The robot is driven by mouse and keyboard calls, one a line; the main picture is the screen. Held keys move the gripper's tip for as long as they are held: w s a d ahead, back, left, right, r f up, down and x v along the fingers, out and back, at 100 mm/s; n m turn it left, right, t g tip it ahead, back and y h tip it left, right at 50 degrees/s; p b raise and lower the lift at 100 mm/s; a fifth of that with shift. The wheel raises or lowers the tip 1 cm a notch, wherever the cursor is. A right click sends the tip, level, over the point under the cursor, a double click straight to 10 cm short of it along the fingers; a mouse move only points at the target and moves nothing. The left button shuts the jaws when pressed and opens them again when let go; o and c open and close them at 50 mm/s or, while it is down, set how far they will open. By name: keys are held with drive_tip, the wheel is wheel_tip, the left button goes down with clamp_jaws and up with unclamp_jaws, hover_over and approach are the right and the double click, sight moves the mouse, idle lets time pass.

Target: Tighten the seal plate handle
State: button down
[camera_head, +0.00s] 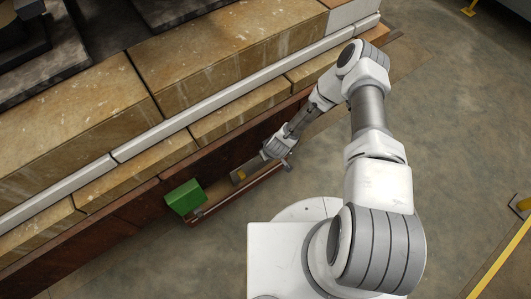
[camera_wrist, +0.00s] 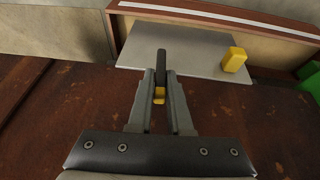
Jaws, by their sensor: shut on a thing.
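In the wrist view, the two fingers of my gripper (camera_wrist: 160,78) are shut on a dark, narrow handle (camera_wrist: 162,60). The handle's far end sticks out past the fingertips, and a small yellow part (camera_wrist: 159,95) shows between the fingers. The fingers hide the rest of it. A flat grey plate (camera_wrist: 185,48) lies just beyond, with a yellow block (camera_wrist: 234,60) at its right side. In the head view, my arm reaches down to the low side of the brown structure, and my wrist hides the handle.
A green block (camera_head: 185,198) sits on the low rail, left of my gripper; its edge shows in the wrist view (camera_wrist: 312,78). A rusty brown beam (camera_head: 135,217) and stone-like blocks (camera_head: 215,60) run along the structure.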

drive_tip(key=shift+w+d+m+g+y, duration=0.2)
drive_tip(key=shift+d+m+g+y, duration=0.1)
drive_tip(key=shift+g+y, duration=0.55)
drive_tip(key=shift+w+d+f+m+g+y, duration=0.15)
drive_tip(key=shift+m+g+y, duration=0.45)
drive_tip(key=shift+y, duration=0.95)
drive_tip(key=shift+w+d+f+m+g+y, duration=0.1)
drive_tip(key=shift+d+f+m+g+y, duration=0.1)
drive_tip(key=shift+g+y, duration=1.05)
drive_tip(key=shift+w+d+f+m+g+y, duration=0.15)
drive_tip(key=shift+m+g+y, duration=0.25)
drive_tip(key=shift+y, duration=1.75)
drive_tip(key=c, duration=0.9)
unclamp_jaws()
drive_tip(key=shift+f, duration=0.1)
